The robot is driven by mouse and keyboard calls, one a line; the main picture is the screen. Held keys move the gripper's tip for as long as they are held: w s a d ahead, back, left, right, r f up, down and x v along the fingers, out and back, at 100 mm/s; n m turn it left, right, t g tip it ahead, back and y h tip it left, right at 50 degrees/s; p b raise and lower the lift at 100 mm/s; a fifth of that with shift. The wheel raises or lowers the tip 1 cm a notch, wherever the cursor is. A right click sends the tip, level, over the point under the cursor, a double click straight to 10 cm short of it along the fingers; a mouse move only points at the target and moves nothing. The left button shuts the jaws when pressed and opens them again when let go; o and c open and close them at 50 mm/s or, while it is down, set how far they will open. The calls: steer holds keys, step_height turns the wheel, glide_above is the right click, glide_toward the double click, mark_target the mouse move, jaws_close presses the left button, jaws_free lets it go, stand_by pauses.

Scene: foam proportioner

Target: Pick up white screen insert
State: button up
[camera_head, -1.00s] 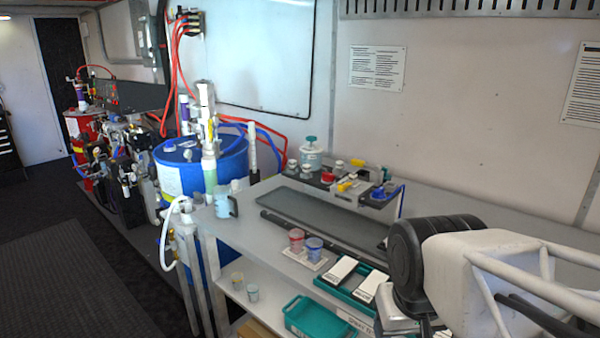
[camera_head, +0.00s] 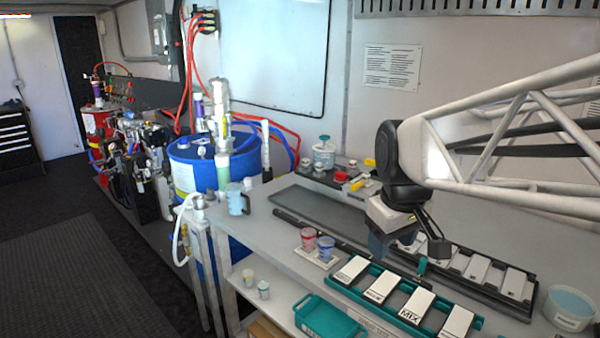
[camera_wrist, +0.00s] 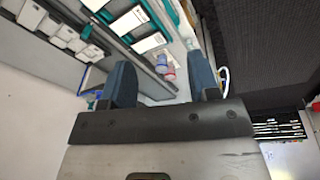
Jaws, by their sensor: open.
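I cannot tell for certain which thing is the white screen insert; none stands out by that name. My gripper (camera_head: 405,247) hangs above the bench, over the area between the teal tray and the black rack. In the wrist view, its two blue finger pads (camera_wrist: 162,75) stand wide apart with nothing between them. Several white labelled blocks (camera_head: 417,305) lie in the teal tray (camera_head: 395,319) below my gripper, one marked MIX. More white blocks (camera_head: 477,268) sit in the black rack (camera_head: 530,307) behind. My gripper hides part of that rack.
Red and blue cups (camera_head: 326,247) stand on a white holder left of the teal tray. A teal bin (camera_head: 328,318) sits on the lower shelf.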

steer(key=w+r+n, duration=0.2)
steer(key=w+n, duration=0.1)
steer(key=w, duration=0.4)
steer(key=w+r+n, duration=0.2)
steer(key=w+r, duration=0.1)
steer(key=w, duration=0.5)
steer(key=n+g, duration=0.2)
steer(key=n, duration=1.5)
glide_above(320, 163)
steer(key=s, duration=0.1)
step_height(320, 163, down, 7)
steer(key=shift+s+f, duration=0.1)
steer(key=shift+w+f, duration=0.1)
steer(key=shift+w, duration=0.25)
steer(key=shift+f, duration=1.3)
steer(key=shift+w+f, duration=0.15)
steer(key=shift+f, duration=2.45)
